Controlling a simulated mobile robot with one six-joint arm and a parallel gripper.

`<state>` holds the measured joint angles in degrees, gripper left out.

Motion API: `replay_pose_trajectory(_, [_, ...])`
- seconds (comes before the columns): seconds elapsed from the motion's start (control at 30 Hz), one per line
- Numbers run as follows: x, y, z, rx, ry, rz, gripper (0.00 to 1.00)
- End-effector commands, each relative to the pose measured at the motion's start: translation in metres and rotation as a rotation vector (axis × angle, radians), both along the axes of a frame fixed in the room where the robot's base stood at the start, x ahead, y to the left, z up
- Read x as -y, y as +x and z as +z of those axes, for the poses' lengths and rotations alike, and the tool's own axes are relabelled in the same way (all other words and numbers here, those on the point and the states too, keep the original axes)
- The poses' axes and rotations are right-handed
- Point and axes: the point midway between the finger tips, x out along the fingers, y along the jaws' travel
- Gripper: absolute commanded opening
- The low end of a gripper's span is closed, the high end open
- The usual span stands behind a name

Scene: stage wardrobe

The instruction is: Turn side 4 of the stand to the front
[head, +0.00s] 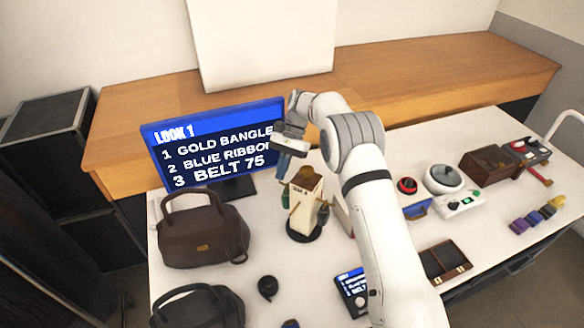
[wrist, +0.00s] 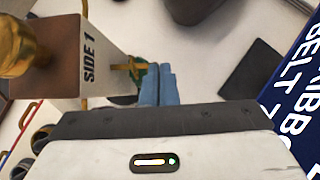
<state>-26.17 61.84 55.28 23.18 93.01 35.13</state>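The stand (head: 304,208) is a cream, tapered, several-sided post on a round dark base, with a brown top and gold hooks. In the wrist view, the face marked SIDE 1 (wrist: 90,62) is towards my gripper. In the head view a label shows on another face, but its number is too small to read surely.
A screen (head: 215,145) stands behind left, close to my gripper. A dark brown bag (head: 203,240) is left of the stand and a black bag (head: 200,308) in front. A black roll (head: 268,287), small tablet (head: 352,290) and open wooden box (head: 443,262) lie nearer the front.

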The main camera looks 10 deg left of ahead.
Motion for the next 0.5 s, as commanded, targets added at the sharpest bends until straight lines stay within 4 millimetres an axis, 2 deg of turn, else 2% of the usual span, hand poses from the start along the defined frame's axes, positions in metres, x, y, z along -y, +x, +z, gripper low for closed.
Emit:
replay_pose_trajectory(0.17, [-0.008,-0.017,-0.003,-0.002,-0.001,0.015,0.0])
replay_pose_trajectory(0.5, [-0.013,-0.047,-0.002,-0.003,-0.002,0.34,0.0])
